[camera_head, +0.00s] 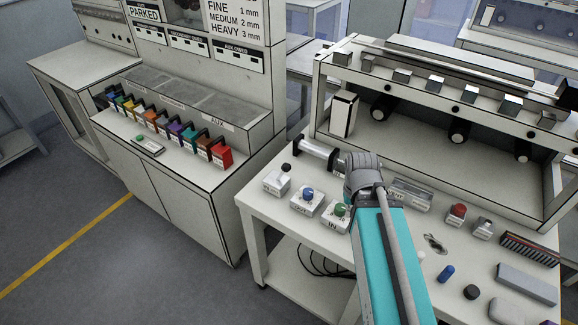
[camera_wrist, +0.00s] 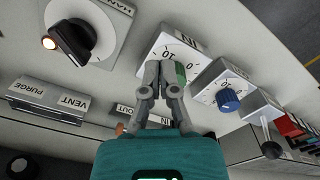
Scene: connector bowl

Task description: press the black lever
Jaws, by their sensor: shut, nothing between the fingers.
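The black lever is a short rod with a black ball knob (camera_head: 286,168) on a small white box (camera_head: 275,184), at the left end of the white bench in the head view. In the wrist view its black ball (camera_wrist: 272,151) is at the lower right, with the rod rising from its box (camera_wrist: 262,106). My gripper (camera_wrist: 165,68) is shut and empty in the wrist view. It appears in front of the white IN box (camera_wrist: 159,47) with a green knob, to the left of the lever and apart from it. I cannot clearly pick out the fingers in the head view.
A box with a blue knob (camera_head: 307,193) stands between the lever and the green-knob box (camera_head: 335,216). A black selector (camera_wrist: 72,40) and a PURGE/VENT box (camera_wrist: 47,99) show in the wrist view. A shelved rack (camera_head: 437,122) stands behind. Coloured bins (camera_head: 174,132) are left.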

